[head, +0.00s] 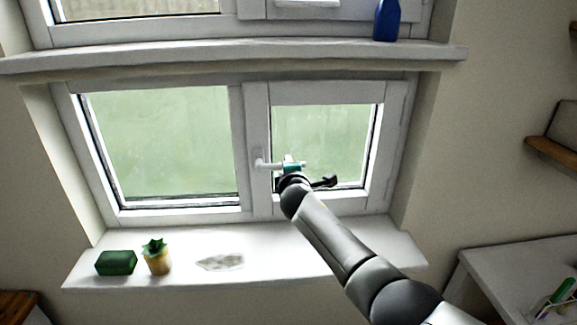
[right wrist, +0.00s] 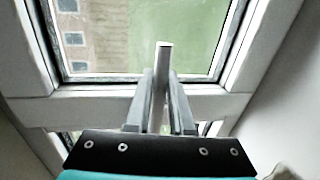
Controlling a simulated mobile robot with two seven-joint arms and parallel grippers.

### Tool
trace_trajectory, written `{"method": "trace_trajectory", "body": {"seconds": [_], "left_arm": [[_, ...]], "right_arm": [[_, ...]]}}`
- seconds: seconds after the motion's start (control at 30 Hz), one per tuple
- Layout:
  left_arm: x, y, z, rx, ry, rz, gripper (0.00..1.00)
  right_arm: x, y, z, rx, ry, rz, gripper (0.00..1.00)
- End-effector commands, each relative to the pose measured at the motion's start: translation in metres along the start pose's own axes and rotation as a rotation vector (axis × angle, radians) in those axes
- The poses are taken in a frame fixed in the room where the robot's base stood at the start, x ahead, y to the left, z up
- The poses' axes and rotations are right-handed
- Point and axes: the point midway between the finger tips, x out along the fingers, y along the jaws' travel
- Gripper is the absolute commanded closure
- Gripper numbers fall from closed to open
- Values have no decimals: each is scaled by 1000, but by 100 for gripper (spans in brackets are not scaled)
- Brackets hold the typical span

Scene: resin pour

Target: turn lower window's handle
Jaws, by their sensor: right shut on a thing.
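The lower window's handle (head: 259,160) is white and sits on the middle frame post, its lever pointing right, about level. My right gripper (head: 289,161) is at the lever and shut on it. In the right wrist view the handle's lever (right wrist: 162,60) stands between the two grey fingers of the gripper (right wrist: 161,78). The lower window's right sash (head: 258,120) looks closed in its frame. My left gripper is in neither view.
The lower sill (head: 330,262) holds a green block (head: 116,263), a small potted plant (head: 158,262) and a flat pale patch (head: 220,262). An upper ledge (head: 230,53) carries a blue bottle (head: 387,20). A white table (head: 500,268) stands at lower right.

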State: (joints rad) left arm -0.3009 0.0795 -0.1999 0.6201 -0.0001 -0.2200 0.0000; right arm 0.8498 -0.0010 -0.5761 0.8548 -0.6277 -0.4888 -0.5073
Motion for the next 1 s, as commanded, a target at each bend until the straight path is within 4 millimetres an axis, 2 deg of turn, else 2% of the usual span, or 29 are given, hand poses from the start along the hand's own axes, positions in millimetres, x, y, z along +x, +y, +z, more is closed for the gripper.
{"method": "trace_trajectory", "body": {"seconds": [0.1, 0.13, 0.4, 0.77, 1.0], "left_arm": [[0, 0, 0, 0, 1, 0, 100], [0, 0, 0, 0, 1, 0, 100], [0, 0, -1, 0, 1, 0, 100], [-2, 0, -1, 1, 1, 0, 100], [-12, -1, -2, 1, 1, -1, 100]], "right_arm": [[0, 3, 0, -3, 0, 6, 100], [0, 3, 0, -3, 0, 6, 77], [0, 2, 0, -1, 0, 4, 49], [-3, 1, 0, 1, 0, 2, 49], [-21, 2, 0, 0, 0, 2, 49]]}}
